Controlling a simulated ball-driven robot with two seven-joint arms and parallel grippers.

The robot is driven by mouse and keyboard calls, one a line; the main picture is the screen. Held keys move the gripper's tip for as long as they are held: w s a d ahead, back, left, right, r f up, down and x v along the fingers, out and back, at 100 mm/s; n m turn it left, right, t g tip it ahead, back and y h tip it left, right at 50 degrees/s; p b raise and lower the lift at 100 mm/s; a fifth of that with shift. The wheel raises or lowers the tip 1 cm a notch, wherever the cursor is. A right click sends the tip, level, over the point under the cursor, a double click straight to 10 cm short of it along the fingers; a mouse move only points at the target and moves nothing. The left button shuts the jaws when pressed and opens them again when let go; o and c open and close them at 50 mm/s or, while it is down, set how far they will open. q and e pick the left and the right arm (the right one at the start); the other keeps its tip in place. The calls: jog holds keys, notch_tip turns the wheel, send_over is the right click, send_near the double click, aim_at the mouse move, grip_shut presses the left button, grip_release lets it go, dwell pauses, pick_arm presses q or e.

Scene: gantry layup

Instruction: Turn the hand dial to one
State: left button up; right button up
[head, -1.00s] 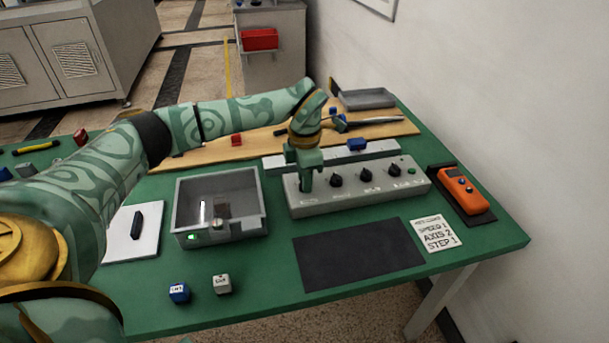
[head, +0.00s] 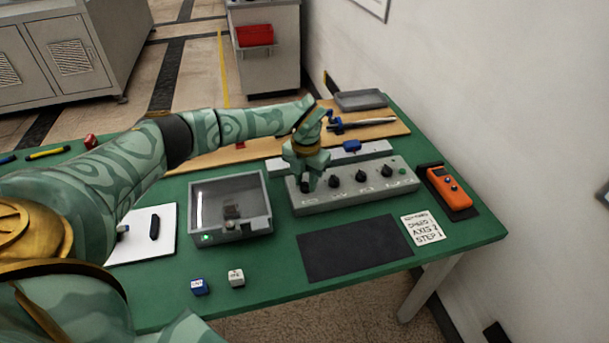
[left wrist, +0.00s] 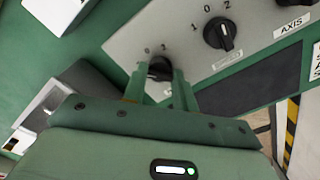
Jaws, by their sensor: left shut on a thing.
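The grey control panel (head: 345,197) with a row of black dials lies on the green table. My left gripper (head: 308,180) points down over the leftmost dial (left wrist: 160,68) and is shut on it. In the left wrist view the fingers (left wrist: 161,88) stand on either side of this black knob. The marks 0 and 2 show beside it; its label and pointer are hidden, so its setting cannot be told. The second dial (left wrist: 219,33) has marks 1, 0 and 2 around it. My right gripper is not in view.
A dark mat (head: 352,247), a card reading speed 1, axis 2, step 1 (head: 422,229) and an orange handset (head: 449,187) lie nearby. Two small cubes (head: 199,286) lie at the front.

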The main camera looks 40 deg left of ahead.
aim_at(306, 183)
pick_arm(q)
jog(key=shift+w+r+n, duration=0.1)
jog(key=shift+n, duration=0.4)
jog(key=o, duration=1)
notch_tip(306, 183, up, 16)
jog(key=p, duration=0.4)
jog(key=shift+r, duration=0.1)
